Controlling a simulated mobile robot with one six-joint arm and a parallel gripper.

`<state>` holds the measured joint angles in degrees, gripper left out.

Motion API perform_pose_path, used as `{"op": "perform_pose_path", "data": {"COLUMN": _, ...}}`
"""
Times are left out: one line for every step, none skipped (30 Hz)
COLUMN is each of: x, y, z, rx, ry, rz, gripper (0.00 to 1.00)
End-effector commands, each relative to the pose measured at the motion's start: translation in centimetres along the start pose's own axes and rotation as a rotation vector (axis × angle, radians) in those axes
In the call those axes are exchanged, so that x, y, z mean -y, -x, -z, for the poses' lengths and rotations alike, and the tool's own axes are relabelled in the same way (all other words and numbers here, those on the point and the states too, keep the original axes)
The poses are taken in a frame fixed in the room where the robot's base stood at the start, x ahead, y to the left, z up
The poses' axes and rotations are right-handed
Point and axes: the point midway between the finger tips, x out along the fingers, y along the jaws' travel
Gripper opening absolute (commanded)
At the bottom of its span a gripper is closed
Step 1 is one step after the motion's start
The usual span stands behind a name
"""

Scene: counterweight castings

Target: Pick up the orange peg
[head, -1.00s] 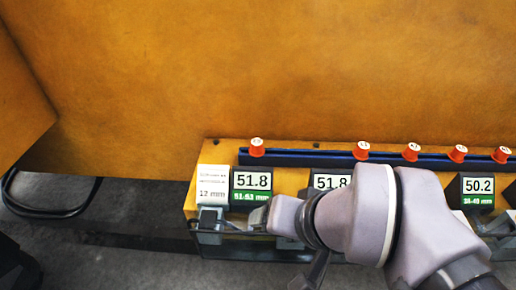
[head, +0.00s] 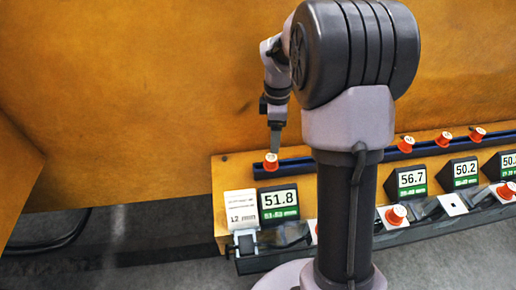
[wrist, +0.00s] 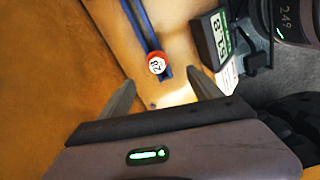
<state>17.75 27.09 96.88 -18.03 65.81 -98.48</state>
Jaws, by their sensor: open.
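Several orange pegs with white tops are in view. The leftmost orange peg (head: 271,162) stands at the left end of a dark blue rail (head: 292,167). In the wrist view an orange peg (wrist: 157,63), its white top marked 28, stands at the rail's end. My gripper (head: 276,148) points down just above the leftmost peg in the head view. In the wrist view my gripper (wrist: 160,86) is open, with a finger to either side and the peg beyond the gap between the tips. Nothing is between the fingers.
Other orange pegs stand farther right on the rail, such as one (head: 406,144). In front are a 51.8 display (head: 279,203), a white 12 mm card (head: 242,212) and more displays (head: 411,180). A large orange wall (head: 130,100) rises behind.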

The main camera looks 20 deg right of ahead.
Motion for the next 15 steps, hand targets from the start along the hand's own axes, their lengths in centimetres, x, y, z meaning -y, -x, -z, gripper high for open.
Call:
{"op": "perform_pose_path", "data": {"x": 0.1, "y": -2.2, "z": 0.0, "rx": 0.000, "ry": 0.001, "rz": 0.003, "gripper": 0.74}}
{"op": "perform_pose_path", "data": {"x": 0.1, "y": -3.2, "z": 0.1, "rx": 0.000, "ry": 0.000, "rz": 0.003, "gripper": 0.74}}
{"op": "perform_pose_path", "data": {"x": 0.1, "y": -4.3, "z": 0.1, "rx": 0.000, "ry": -0.001, "rz": 0.004, "gripper": 0.74}}
{"op": "perform_pose_path", "data": {"x": 0.1, "y": -5.1, "z": 0.1, "rx": 0.000, "ry": 0.000, "rz": 0.003, "gripper": 0.74}}
{"op": "perform_pose_path", "data": {"x": 0.1, "y": -5.8, "z": 0.1, "rx": 0.000, "ry": -0.001, "rz": 0.002, "gripper": 0.74}}
{"op": "perform_pose_path", "data": {"x": 0.0, "y": -6.6, "z": 0.1, "rx": -0.001, "ry": 0.000, "rz": 0.001, "gripper": 0.74}}
{"op": "perform_pose_path", "data": {"x": 0.0, "y": -7.1, "z": 0.1, "rx": -0.001, "ry": -0.001, "rz": 0.002, "gripper": 0.74}}
{"op": "perform_pose_path", "data": {"x": 0.0, "y": -7.4, "z": 0.1, "rx": -0.001, "ry": -0.001, "rz": 0.001, "gripper": 0.74}}
{"op": "perform_pose_path", "data": {"x": 0.0, "y": -7.8, "z": 0.1, "rx": -0.001, "ry": -0.001, "rz": 0.000, "gripper": 0.74}}
{"op": "perform_pose_path", "data": {"x": 0.0, "y": -8.0, "z": 0.1, "rx": -0.001, "ry": -0.001, "rz": 0.000, "gripper": 0.74}}
{"op": "perform_pose_path", "data": {"x": 0.0, "y": -8.1, "z": 0.2, "rx": -0.001, "ry": -0.002, "rz": 0.000, "gripper": 0.74}}
{"op": "perform_pose_path", "data": {"x": -0.1, "y": -8.4, "z": 0.2, "rx": -0.001, "ry": -0.002, "rz": 0.000, "gripper": 0.74}}
{"op": "perform_pose_path", "data": {"x": -0.1, "y": -8.8, "z": 0.3, "rx": -0.001, "ry": -0.002, "rz": 0.000, "gripper": 0.74}}
{"op": "perform_pose_path", "data": {"x": -0.2, "y": -9.2, "z": 0.4, "rx": -0.001, "ry": -0.002, "rz": 0.000, "gripper": 0.74}}
{"op": "perform_pose_path", "data": {"x": -0.4, "y": -9.9, "z": 0.5, "rx": -0.001, "ry": -0.001, "rz": 0.000, "gripper": 0.74}}
